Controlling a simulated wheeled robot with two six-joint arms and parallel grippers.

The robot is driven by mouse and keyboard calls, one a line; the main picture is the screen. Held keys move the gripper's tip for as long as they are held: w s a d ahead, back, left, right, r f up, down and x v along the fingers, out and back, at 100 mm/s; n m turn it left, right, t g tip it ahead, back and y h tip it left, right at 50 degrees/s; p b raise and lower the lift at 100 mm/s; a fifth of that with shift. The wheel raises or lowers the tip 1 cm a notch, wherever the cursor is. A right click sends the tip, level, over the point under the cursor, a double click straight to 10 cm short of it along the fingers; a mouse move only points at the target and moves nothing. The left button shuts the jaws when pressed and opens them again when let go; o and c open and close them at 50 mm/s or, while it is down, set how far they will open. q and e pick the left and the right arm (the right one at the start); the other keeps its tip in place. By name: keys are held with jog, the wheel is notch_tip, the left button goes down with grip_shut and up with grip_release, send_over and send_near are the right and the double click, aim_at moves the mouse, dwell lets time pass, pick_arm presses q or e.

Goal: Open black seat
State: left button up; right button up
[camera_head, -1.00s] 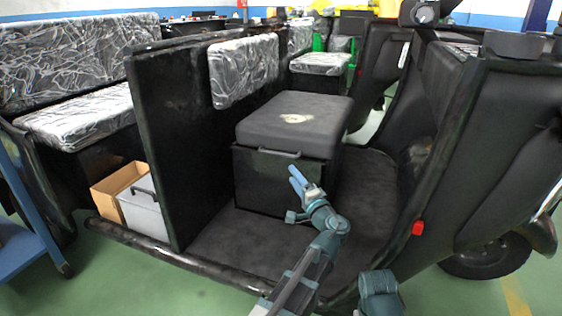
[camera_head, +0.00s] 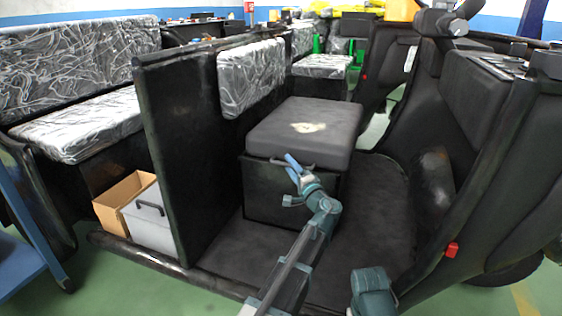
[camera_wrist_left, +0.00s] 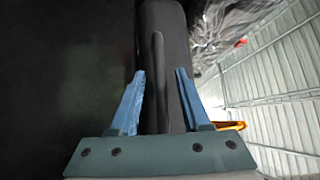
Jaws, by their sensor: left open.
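The black seat (camera_head: 285,132) is a dark grey cushion with a pale mark on top. It lies flat and closed on a black box (camera_head: 258,190) in the middle of the vehicle. A dark bar handle (camera_head: 310,165) runs along its front lower edge. My left gripper (camera_head: 291,161) is open right at this handle. In the left wrist view, the handle (camera_wrist_left: 157,55) lies between the two blue fingers (camera_wrist_left: 158,78), with the seat edge (camera_wrist_left: 175,45) behind it. I cannot tell whether a finger touches it. My right gripper is not in view.
A tall black partition (camera_head: 185,130) stands left of the seat. Beyond it are a cardboard box (camera_head: 112,207) and a grey case (camera_head: 150,222). The black vehicle floor (camera_head: 370,200) in front and right is clear. Black bodywork (camera_head: 500,190) bounds the right.

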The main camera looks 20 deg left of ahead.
pick_arm(q)
jog(key=shift+w+a+r, duration=0.1)
jog(key=shift+w+a, duration=0.25)
grip_shut()
dwell(1.2)
